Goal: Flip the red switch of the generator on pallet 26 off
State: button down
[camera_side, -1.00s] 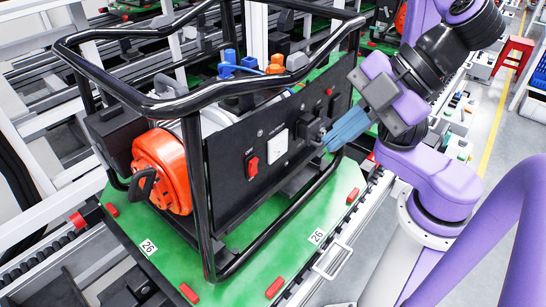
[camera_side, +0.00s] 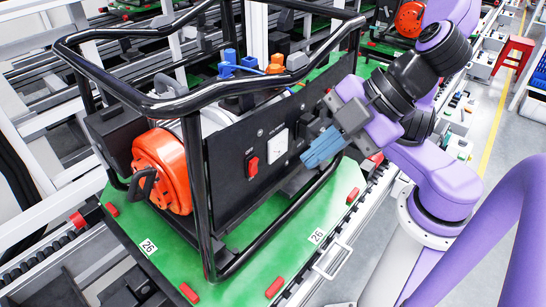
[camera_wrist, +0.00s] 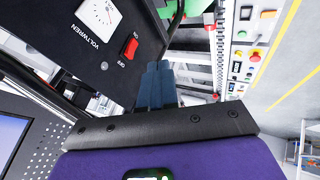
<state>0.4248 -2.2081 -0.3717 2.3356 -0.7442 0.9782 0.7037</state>
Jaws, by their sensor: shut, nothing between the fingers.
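The generator's black front panel (camera_side: 232,155) stands inside a black tube frame on the green pallet 26 (camera_side: 347,187). The red switch (camera_side: 252,167) sits low on the panel, left of the white voltmeter (camera_side: 278,146). In the wrist view the red switch (camera_wrist: 131,47) shows with ON and OFF lettering beside it, right of the voltmeter (camera_wrist: 98,14). My gripper (camera_side: 306,163) has its blue fingers shut and empty, in front of the panel and right of the voltmeter. In the wrist view the gripper (camera_wrist: 157,66) points past the switch, apart from it.
The black tube frame (camera_side: 203,200) surrounds the generator, with an upright at the panel's left and a slanting bar at its right. An orange round part (camera_side: 161,168) is at the left end. A conveyor rail (camera_side: 330,262) runs along the pallet.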

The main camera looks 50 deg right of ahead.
aim_at(254, 165)
jog(key=w+a+f, duration=0.2)
jog(key=w+f, duration=0.2)
jog(key=w, duration=0.2)
jog(key=shift+w+a, duration=0.15)
jog(key=shift+w, duration=0.25)
jog(key=shift+w+r, duration=0.1)
jog(key=shift+w, duration=0.15)
jog(key=shift+r, duration=0.15)
jog(key=shift+r, duration=0.65)
